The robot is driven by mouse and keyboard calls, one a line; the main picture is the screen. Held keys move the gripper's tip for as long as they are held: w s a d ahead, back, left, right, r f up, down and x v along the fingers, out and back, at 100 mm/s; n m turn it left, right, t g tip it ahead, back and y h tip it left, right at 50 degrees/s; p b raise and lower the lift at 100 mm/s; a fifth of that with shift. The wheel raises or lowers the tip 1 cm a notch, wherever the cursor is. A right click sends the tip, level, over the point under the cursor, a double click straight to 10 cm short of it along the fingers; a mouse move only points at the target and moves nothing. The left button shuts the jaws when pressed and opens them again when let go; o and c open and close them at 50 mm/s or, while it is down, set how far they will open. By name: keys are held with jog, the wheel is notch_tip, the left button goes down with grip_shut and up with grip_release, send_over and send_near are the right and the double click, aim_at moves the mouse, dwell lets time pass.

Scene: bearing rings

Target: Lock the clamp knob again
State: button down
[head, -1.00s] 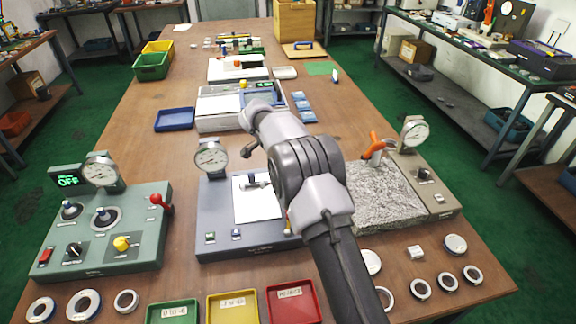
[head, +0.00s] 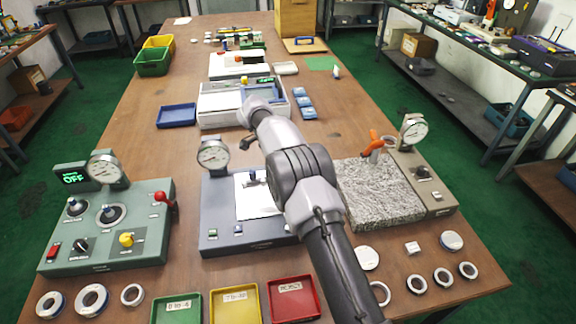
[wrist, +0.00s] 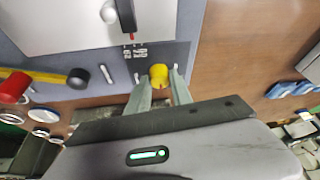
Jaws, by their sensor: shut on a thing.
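A yellow knob (wrist: 158,75) stands at the edge of a blue-grey panel in the wrist view, near small white scale markings. The two fingers of my gripper (wrist: 158,88) are on either side of it and shut on it. The panel appears to belong to the blue-grey gauge fixture (head: 222,242) in the middle of the table, with a white plate (head: 255,204) on top. In the head view my arm covers the fixture's right side, so the knob and my fingertips are hidden there. A black pointer with a red tip (wrist: 127,18) lies over the plate in the wrist view.
A granite block (head: 380,195) stands right of my arm. A dial gauge (head: 213,154) rises at the fixture's back left. Trays (head: 235,318) and rings line the front.

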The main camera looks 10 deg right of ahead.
jog(key=c, duration=1.1)
grip_release()
jog(key=shift+c, duration=0.2)
jog(key=p+v, duration=0.6)
jog(key=v, duration=1.1)
jog(key=shift+r, duration=0.2)
jog(key=s+d+r+n+t+y+b, duration=0.1)
jog(key=s+d+r+n+y, duration=0.15)
jog(key=s+r, duration=0.6)
jog(key=s+d+r+n+t+y+b, duration=0.1)
jog(key=s+r+n, duration=0.3)
jog(key=s+r, duration=0.5)
jog(key=s+f+n+t+y, duration=0.1)
jog(key=s+f+n, duration=0.1)
jog(key=s, duration=1)
jog(key=s+f+n+t+y+b, duration=0.1)
jog(key=s+f, duration=0.4)
jog(key=s, duration=0.7)
jog(key=shift+s+a+n+t+y, duration=0.25)
jog(key=shift+n+y, duration=0.2)
jog(key=shift+n, duration=0.6)
